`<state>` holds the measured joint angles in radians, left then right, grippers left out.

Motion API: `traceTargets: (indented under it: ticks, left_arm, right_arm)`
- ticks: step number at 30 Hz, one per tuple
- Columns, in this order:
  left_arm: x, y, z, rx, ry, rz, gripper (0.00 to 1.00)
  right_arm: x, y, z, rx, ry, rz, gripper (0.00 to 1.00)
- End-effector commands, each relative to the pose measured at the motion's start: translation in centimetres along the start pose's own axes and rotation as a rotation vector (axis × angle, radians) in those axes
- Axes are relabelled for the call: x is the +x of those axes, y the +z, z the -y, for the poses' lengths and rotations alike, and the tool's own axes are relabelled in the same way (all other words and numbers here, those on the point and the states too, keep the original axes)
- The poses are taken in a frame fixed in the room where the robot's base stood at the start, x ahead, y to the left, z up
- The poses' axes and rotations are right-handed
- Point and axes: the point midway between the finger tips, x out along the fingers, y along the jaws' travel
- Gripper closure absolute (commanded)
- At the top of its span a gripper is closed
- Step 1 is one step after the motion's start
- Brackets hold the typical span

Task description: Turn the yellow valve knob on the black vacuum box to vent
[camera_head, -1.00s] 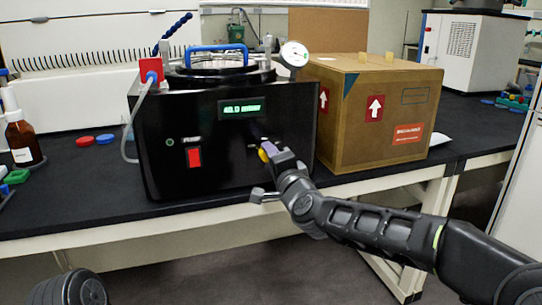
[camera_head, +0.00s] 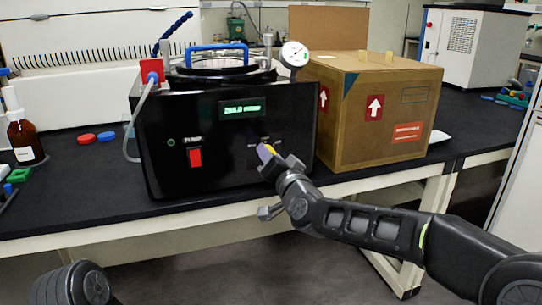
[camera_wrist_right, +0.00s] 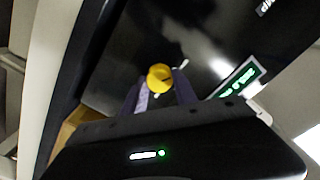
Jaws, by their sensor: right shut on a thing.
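The black vacuum box (camera_head: 222,150) stands on the dark bench. A green display (camera_head: 242,109) and a red switch (camera_head: 195,157) are on its front. The yellow valve knob (camera_head: 271,148) is at the lower right of that front, mostly hidden by my right gripper (camera_head: 268,155). In the right wrist view the yellow knob (camera_wrist_right: 159,77) sits between the two purple-grey fingertips, and the gripper is shut on it. My left gripper is not in view; only a dark part of my left arm shows at the lower left.
A cardboard box (camera_head: 375,118) stands right beside the vacuum box. A brown bottle (camera_head: 25,140) and red and blue caps (camera_head: 95,137) are on the left of the bench (camera_head: 85,190). A pressure gauge (camera_head: 294,55) rises above the vacuum box. The floor before the bench is clear.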

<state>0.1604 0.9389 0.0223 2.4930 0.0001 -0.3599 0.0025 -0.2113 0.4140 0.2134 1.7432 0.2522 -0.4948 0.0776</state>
Motion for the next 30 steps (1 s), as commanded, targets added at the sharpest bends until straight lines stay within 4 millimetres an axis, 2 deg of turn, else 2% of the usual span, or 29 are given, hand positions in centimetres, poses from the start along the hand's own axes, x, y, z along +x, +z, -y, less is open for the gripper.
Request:
traceTargets:
  ticks: [10,11,18,26,30]
  left_arm:
    - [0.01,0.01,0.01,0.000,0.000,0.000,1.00]
    - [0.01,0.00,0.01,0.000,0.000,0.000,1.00]
    - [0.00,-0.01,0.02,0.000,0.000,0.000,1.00]
    - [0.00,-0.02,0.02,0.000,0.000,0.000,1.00]
    - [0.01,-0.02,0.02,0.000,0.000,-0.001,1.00]
  right_arm:
    - [0.00,0.16,-0.08,-0.006,0.001,0.003,1.00]
    - [0.00,0.16,-0.08,-0.006,0.001,0.003,0.65]
    - [0.00,0.09,-0.05,-0.004,0.001,0.002,0.45]
    - [-0.05,0.04,-0.03,-0.003,0.000,0.001,0.44]
    - [-0.78,-0.07,0.01,-0.004,0.000,-0.001,0.44]
